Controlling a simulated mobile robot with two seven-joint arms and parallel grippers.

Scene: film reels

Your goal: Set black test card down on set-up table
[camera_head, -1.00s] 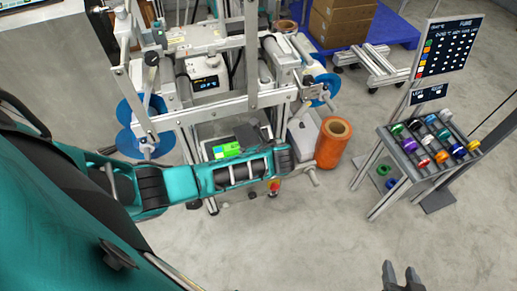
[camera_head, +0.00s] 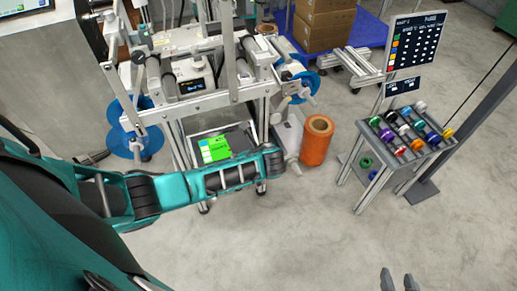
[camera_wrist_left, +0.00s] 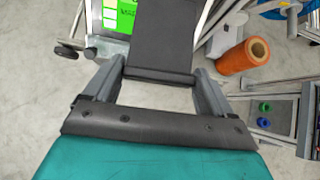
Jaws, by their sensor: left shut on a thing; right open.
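The black test card (camera_wrist_left: 165,38) is a flat dark panel between the two fingers of my left gripper (camera_wrist_left: 160,72), which is shut on it. In the head view my forearm hides this gripper, and only a dark part of the card (camera_head: 242,138) shows beyond the arm. A bright green card with pale patches (camera_head: 214,148) lies beside it on a light grey surface in the machine's frame, which seems to be the set-up table (camera_head: 207,128). I cannot tell whether the black card touches this surface. My right gripper (camera_head: 398,281) is open and empty over bare floor.
An orange roll (camera_head: 317,140) stands right of the machine. A rack of coloured reels (camera_head: 410,135) and a dark board (camera_head: 417,40) stand farther right. Blue reels (camera_head: 135,128) flank the machine. The machine's metal uprights rise close to my left arm. The front floor is clear.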

